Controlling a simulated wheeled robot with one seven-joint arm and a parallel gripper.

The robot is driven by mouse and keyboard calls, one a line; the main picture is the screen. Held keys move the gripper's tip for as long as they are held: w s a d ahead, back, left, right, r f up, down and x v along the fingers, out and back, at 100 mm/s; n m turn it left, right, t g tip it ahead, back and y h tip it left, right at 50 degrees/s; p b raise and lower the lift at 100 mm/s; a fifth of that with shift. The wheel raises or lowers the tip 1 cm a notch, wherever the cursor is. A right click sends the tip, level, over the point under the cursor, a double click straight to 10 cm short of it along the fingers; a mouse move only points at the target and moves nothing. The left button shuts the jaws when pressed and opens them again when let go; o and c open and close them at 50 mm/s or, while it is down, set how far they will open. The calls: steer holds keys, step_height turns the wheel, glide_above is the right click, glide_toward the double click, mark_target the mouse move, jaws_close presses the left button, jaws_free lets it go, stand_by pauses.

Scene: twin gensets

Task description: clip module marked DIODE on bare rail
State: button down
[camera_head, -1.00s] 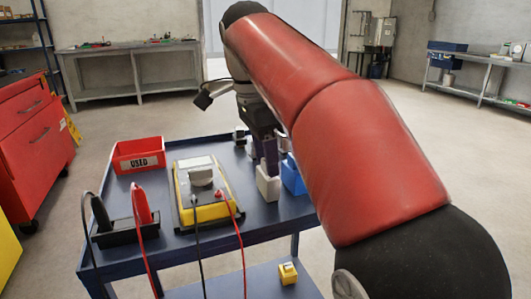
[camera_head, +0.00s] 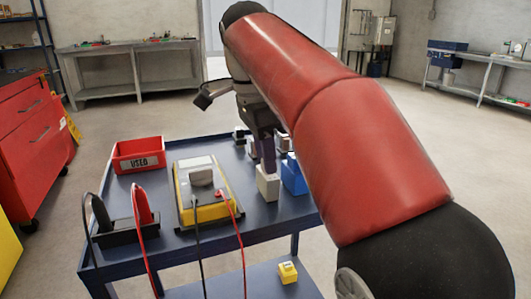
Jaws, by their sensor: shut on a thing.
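My gripper (camera_head: 268,166) points down over the blue cart's right part. It is shut on a pale module (camera_head: 268,187), at the module's upper end. The module is upright, at or just above the cart top; I cannot tell if it touches. A blue module (camera_head: 293,176) stands just to its right, partly behind my arm. Smaller pale and dark modules (camera_head: 240,136) stand behind, partly hidden by my gripper. No DIODE marking can be read on any module. No bare rail can be made out.
The blue cart (camera_head: 160,215) carries a red bin marked USED (camera_head: 138,155), a yellow meter (camera_head: 203,190) with red and black leads, and a black probe holder (camera_head: 115,232). A small yellow block (camera_head: 288,272) lies on the lower shelf. A red tool cabinet (camera_head: 35,140) stands left.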

steer(key=shift+r+p, duration=1.95)
steer(key=shift+r, duration=2.05)
